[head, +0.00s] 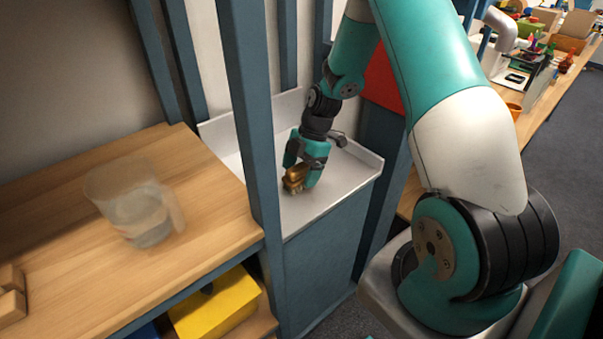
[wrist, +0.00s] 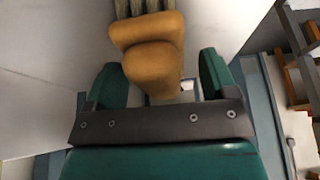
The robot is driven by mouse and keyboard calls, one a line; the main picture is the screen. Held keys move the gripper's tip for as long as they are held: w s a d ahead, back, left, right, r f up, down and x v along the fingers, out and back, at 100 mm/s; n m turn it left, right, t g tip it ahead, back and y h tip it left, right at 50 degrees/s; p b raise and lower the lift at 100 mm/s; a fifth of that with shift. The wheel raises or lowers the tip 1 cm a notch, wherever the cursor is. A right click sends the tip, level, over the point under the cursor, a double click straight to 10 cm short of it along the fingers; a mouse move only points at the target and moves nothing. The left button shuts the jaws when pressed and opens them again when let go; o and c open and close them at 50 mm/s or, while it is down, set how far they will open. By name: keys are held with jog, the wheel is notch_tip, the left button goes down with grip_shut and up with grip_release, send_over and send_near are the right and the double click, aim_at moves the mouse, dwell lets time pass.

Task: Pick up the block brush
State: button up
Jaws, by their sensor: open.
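The block brush (head: 296,178) is a small orange-brown thing on the white counter in the head view. In the wrist view the brush (wrist: 150,58) shows a rounded tan wooden body, with greyish-brown bristles at the top edge of the picture. My gripper (head: 303,172) points down over the counter at the brush. In the wrist view my gripper (wrist: 165,85) has its two green fingers apart, one on each side of the tan body. I see a gap beside the right finger. I cannot tell whether the left finger touches the brush.
The white counter (head: 340,180) has a raised rim at the back and right. A blue-grey post (head: 252,120) stands at its left front. A clear jug (head: 135,205) stands on the wooden table (head: 60,205) at left. A yellow bin (head: 215,303) sits below.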

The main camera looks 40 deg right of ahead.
aim_at(299, 167)
jog(key=shift+a+f, duration=0.15)
jog(key=shift+f, duration=0.3)
jog(key=shift+c, duration=0.3)
jog(key=c, duration=1)
notch_tip(299, 167, up, 20)
jog(key=shift+r, duration=0.1)
